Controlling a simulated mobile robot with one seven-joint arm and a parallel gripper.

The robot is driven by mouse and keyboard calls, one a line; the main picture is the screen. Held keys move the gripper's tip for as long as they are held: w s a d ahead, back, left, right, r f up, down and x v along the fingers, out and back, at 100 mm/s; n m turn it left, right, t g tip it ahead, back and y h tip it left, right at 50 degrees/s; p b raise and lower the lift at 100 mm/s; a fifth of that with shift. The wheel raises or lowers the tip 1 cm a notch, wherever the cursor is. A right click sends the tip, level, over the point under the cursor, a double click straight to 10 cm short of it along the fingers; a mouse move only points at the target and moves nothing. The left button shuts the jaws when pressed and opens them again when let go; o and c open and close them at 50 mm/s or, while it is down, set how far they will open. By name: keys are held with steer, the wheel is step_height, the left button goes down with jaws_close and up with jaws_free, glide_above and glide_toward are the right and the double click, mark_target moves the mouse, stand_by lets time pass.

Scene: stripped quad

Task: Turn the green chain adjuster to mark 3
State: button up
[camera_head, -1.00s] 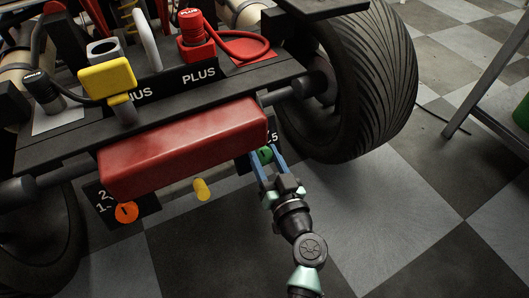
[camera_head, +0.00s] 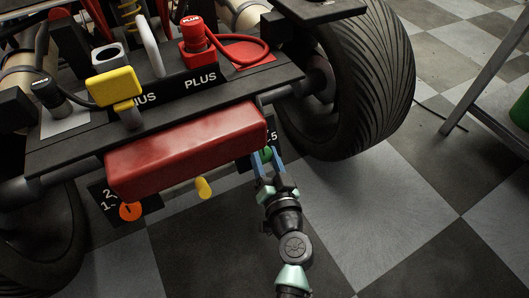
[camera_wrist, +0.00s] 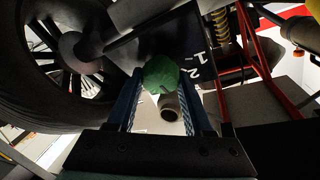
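The green chain adjuster (camera_head: 267,153) is a round knob under the right end of the red block, partly hidden by my fingers. In the wrist view the green knob (camera_wrist: 160,74) sits between the far ends of my two blue fingers. My gripper (camera_head: 267,161) is open, with one finger on each side of the knob. In the wrist view my gripper (camera_wrist: 164,95) shows a narrow gap on both sides; contact is not visible. A dark plate with white marks 1 and 2 (camera_wrist: 199,65) is right of the knob. Mark 3 and the knob's pointer cannot be made out.
The red block (camera_head: 187,151) hangs just above my fingers. A yellow peg (camera_head: 204,187) and an orange knob (camera_head: 130,211) are to the left. A large tyre (camera_head: 372,90) stands close on the right. The checkered floor in front is clear.

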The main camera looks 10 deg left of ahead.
steer(key=o, duration=0.5)
steer(key=shift+s, duration=0.15)
steer(key=p+v, duration=0.2)
steer(key=v, duration=1)
steer(key=shift+s+d+p, duration=0.3)
steer(key=shift+p, duration=0.1)
steer(key=shift+s, duration=0.1)
